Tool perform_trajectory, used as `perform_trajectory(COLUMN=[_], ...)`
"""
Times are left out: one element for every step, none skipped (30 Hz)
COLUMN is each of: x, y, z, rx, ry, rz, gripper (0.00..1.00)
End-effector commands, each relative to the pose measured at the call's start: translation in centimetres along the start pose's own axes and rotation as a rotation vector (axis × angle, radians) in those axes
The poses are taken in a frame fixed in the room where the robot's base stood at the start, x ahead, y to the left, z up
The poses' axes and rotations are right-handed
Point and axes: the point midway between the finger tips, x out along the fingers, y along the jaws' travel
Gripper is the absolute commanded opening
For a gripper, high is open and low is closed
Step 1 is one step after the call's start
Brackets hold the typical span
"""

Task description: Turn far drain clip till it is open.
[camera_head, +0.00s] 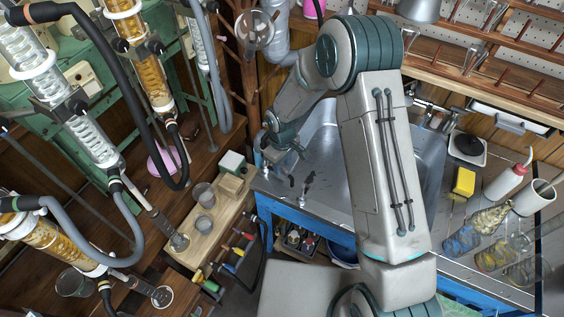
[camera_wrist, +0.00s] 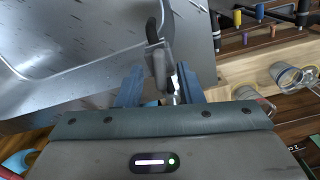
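My gripper (camera_head: 288,158) is over the left end of the sink counter in the head view. In the wrist view its two blue-grey fingers (camera_wrist: 160,84) are apart. A small grey upright piece with a dark end, which looks like a drain clip (camera_wrist: 158,64), stands between them, with a gap visible on each side. In the head view two small dark fittings, one nearer the gripper (camera_head: 292,180) and one to its right (camera_head: 307,188), show on the counter's edge. I cannot tell which of them is the far clip, or how far it is turned.
The steel sink (camera_head: 325,150) lies beside the gripper. A wooden block stand (camera_head: 205,222) with beakers is to the left, below glass columns and hoses (camera_head: 140,110). A yellow sponge (camera_head: 463,183) and flasks are on the right counter.

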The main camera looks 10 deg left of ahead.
Motion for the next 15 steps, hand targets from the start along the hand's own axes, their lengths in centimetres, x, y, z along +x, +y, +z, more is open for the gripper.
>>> perform_trajectory(x=[0.07,0.09,0.09,0.09,0.09,0.09,0.08,0.08,0.08,0.08,0.07,0.07,0.07,0.07,0.07], y=[0.00,0.00,0.00,0.00,0.01,0.01,0.00,0.01,0.01,0.01,0.01,0.01,0.01,0.01,0.01], z=[-0.01,-0.01,-0.01,-0.01,-0.01,-0.01,-0.01,-0.01,-0.01,-0.01,-0.01,-0.01,-0.01,-0.01,-0.01], rx=[0.000,0.000,0.000,0.000,0.000,0.000,0.000,0.000,0.000,0.000,0.000,0.000,0.000,0.000,0.000], ry=[0.000,0.000,0.000,0.000,0.000,0.000,0.000,0.000,0.000,0.000,0.000,0.000,0.000,0.000,0.000], rz=[0.000,0.000,0.000,0.000,0.000,0.000,0.000,0.000,0.000,0.000,0.000,0.000,0.000,0.000,0.000], gripper=[0.34,0.34,0.34,0.34,0.34,0.34,0.34,0.31,0.20,0.11,0.03,0.00,0.00,0.00,0.00])
